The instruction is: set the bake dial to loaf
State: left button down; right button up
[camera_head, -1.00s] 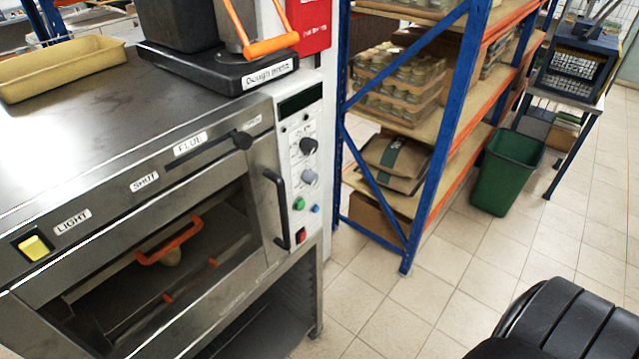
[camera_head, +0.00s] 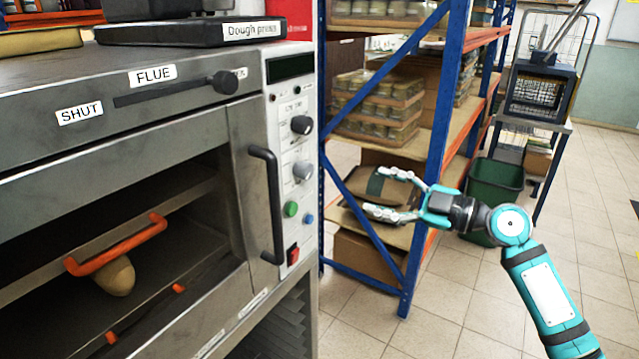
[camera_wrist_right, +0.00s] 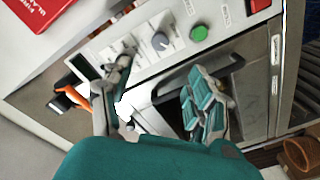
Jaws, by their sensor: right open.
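The oven's control panel (camera_head: 293,150) has a black dial (camera_head: 302,125) above a grey dial (camera_head: 302,170). Their small labels are too blurred to read, so I cannot tell which is the bake dial or its setting. My right gripper (camera_head: 378,192) is open and empty, to the right of the panel, fingers pointing left. In the right wrist view the open gripper (camera_wrist_right: 163,70) faces the panel, with the grey dial (camera_wrist_right: 160,41) showing between its fingers. The black dial cannot be made out there. My left gripper is not in view.
A green button (camera_head: 291,209), a blue button (camera_head: 309,219) and a red switch (camera_head: 293,255) sit below the dials. The oven door handle (camera_head: 270,205) stands out left of them. A blue-framed shelf (camera_head: 436,150) stands behind my right gripper.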

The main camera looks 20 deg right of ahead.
aim_at(310, 172)
jog(key=p+x, duration=0.6)
jog(key=x, duration=1)
jog(key=shift+d, duration=0.1)
jog(key=shift+w+a+p, duration=0.35)
jog(key=shift+w, duration=0.1)
